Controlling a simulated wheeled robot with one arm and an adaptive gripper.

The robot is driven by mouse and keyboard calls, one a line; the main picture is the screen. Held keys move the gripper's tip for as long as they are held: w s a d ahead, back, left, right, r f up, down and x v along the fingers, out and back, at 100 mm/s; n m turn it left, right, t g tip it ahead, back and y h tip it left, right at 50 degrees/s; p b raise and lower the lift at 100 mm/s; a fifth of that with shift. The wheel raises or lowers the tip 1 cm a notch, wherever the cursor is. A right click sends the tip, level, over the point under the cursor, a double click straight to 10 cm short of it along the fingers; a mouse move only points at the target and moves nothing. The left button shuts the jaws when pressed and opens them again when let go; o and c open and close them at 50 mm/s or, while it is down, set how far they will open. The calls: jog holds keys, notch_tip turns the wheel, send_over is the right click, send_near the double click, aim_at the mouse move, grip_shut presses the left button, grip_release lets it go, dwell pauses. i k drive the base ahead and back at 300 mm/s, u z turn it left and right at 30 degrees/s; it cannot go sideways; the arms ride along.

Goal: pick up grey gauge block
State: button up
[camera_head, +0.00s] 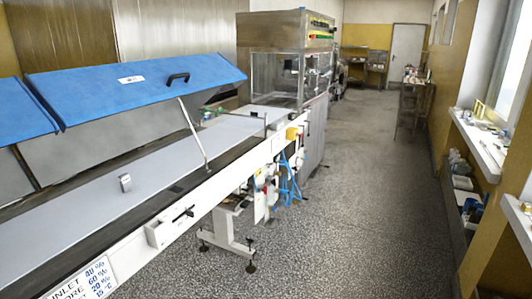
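A small grey block (125,183), which looks like the gauge block, stands on the light grey conveyor belt (75,212) in the left part of the head view. Its top edge is lighter than its face. Nothing touches it that I can see. My gripper does not show in this view.
A raised blue lid (135,85) hangs above the belt, held by a thin metal strut (192,133) right of the block. A white rail (170,225) runs along the belt's front edge. Open speckled floor (350,220) lies to the right. Cluttered window sills (478,140) line the right wall.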

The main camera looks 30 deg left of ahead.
aim_at(124, 180)
jog(key=u, duration=1.45)
jog(key=i, duration=1.25)
jog(key=u, duration=2.15)
